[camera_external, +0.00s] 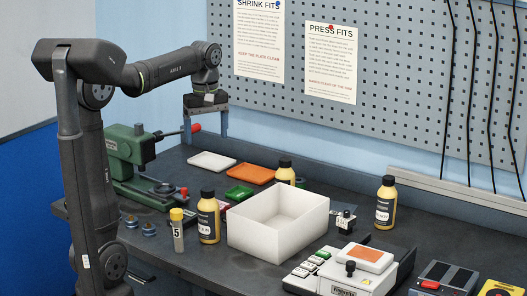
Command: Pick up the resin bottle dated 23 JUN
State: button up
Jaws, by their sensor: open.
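Three yellow resin bottles with black caps and white labels stand upright on the dark bench. One bottle (208,221) stands left of the white box, one bottle (285,175) is behind the box and partly hidden by it, and one bottle (386,205) stands to its right. The label dates are too small to read, so I cannot tell which bottle says 23 JUN. My gripper (208,132) is open and empty, pointing down, raised above the back left of the bench, apart from every bottle.
An open white box (254,236) fills the middle. A small yellow-capped vial (178,235) stands close left of the left bottle. A green press (135,160) is at left; white, orange (250,174) and green trays lie behind. Devices crowd the front right. A pegboard (400,70) rises behind.

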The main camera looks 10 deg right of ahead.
jog(key=m, duration=2.1)
send_near(208, 189)
jog(key=f, duration=0.6)
jog(key=shift+s+f, duration=0.3)
jog(key=shift+f, duration=0.1)
jog(key=shift+w+f, duration=0.15)
jog(key=shift+f, duration=1.25)
jog(key=shift+w+f, duration=0.1)
jog(key=shift+f, duration=1.25)
jog(key=shift+r, duration=0.1)
grip_shut()
